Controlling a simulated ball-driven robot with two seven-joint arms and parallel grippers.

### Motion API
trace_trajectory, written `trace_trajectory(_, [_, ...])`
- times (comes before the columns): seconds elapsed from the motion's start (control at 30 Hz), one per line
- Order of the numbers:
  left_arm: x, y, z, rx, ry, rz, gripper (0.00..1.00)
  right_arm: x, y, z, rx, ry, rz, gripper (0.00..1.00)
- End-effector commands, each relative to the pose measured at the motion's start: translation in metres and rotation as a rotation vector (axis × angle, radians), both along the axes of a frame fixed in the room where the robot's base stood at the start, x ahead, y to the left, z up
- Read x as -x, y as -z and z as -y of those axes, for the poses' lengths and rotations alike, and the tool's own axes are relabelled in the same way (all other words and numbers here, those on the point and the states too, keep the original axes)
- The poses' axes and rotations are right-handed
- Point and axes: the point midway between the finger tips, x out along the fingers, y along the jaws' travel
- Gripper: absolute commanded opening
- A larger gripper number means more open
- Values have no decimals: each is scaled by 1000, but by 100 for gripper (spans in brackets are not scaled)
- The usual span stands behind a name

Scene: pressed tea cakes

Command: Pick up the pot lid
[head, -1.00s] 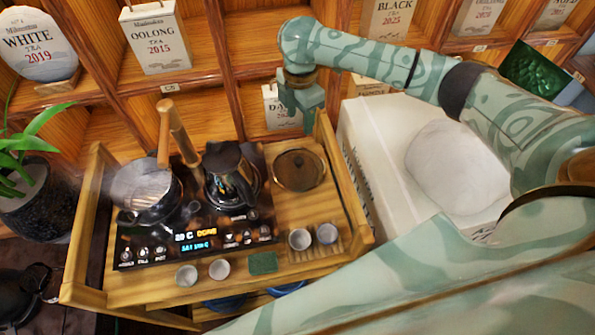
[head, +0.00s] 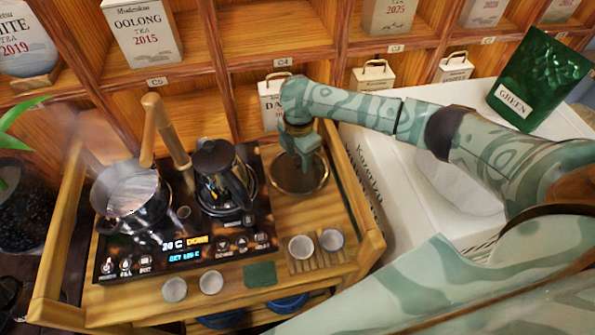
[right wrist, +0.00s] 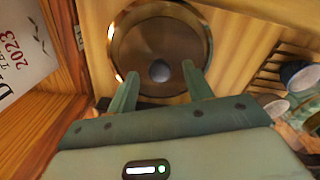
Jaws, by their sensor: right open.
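The pot lid (head: 284,182) is a round, dark brown disc with a shiny rim. It lies flat on the right of the wooden tea cart (head: 338,208), beside the black hob. My right gripper (head: 304,166) hangs over the lid in the head view and hides part of it. In the right wrist view the lid (right wrist: 140,42) fills the upper middle. Its round grey knob (right wrist: 160,71) shows between the two fingertips of my open right gripper (right wrist: 160,78). I cannot tell how far above the knob the fingertips are. My left gripper is in no view.
A dark kettle (head: 222,170) and a steaming pot (head: 130,194) stand on the hob (head: 200,259), left of the lid. Small cups (head: 301,247) stand in front. The cart's raised right rail (head: 350,180) and a white box (head: 400,200) are close on the right.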

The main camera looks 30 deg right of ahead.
Motion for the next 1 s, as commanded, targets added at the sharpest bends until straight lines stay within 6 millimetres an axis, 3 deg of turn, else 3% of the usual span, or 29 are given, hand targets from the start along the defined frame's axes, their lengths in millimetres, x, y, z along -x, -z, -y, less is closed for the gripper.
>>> trace_trajectory(0.07, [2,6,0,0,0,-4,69,0,11,0,0,-1,-1,51])
trace_trajectory(0.27, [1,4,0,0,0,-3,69,-1,8,0,0,-1,2,51])
trace_trajectory(0.4, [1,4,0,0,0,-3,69,0,8,0,0,-1,2,12])
trace_trajectory(0.47, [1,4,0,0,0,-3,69,0,8,0,0,-1,2,0])
trace_trajectory(0.77, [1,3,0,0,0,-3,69,-1,6,0,0,-1,2,0])
trace_trajectory(1.0, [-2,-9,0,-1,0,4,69,-1,-20,0,-1,0,5,0])
